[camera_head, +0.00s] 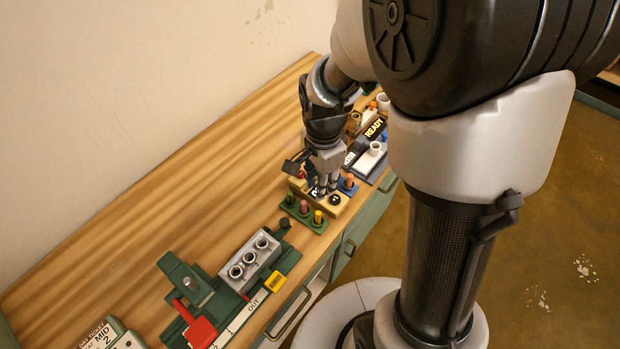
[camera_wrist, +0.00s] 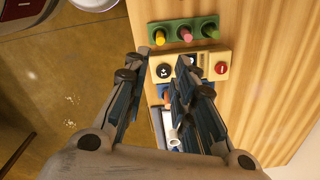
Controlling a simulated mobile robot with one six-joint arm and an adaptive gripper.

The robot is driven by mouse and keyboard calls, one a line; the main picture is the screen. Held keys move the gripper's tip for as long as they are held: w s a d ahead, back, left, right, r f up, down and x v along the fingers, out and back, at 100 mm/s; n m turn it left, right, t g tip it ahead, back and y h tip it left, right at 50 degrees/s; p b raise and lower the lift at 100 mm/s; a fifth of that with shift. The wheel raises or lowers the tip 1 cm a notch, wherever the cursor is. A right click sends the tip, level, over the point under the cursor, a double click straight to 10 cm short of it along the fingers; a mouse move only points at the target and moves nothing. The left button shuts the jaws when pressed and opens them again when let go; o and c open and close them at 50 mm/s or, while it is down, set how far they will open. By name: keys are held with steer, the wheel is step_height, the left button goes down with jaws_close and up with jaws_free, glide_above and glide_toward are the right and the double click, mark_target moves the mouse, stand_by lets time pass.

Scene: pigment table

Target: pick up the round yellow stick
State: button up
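The round yellow stick (camera_head: 318,217) stands upright at one end of a green holder (camera_head: 296,212), beside a pink stick (camera_head: 304,206) and a green stick (camera_head: 290,198). In the wrist view the yellow stick (camera_wrist: 160,38) is at the top, beyond my fingertips, at the left end of the green holder (camera_wrist: 172,28). My gripper (camera_head: 323,192) points down over the tan block behind the holder. In the wrist view my gripper (camera_wrist: 162,62) is open, with a clear gap between its fingers and nothing held. It is apart from the yellow stick.
A grey block with round holes (camera_head: 249,261) lies nearer. Bare wood (camera_head: 190,170) is free along the wall side.

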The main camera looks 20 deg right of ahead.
mark_target(318, 213)
step_height(318, 213, down, 10)
steer(key=b, duration=0.2)
steer(key=shift+b, duration=0.4)
step_height(318, 213, down, 5)
steer(key=shift+a+f+b, duration=0.15)
steer(key=shift+b, duration=0.9)
steer(key=shift+c, duration=0.6)
jaws_close()
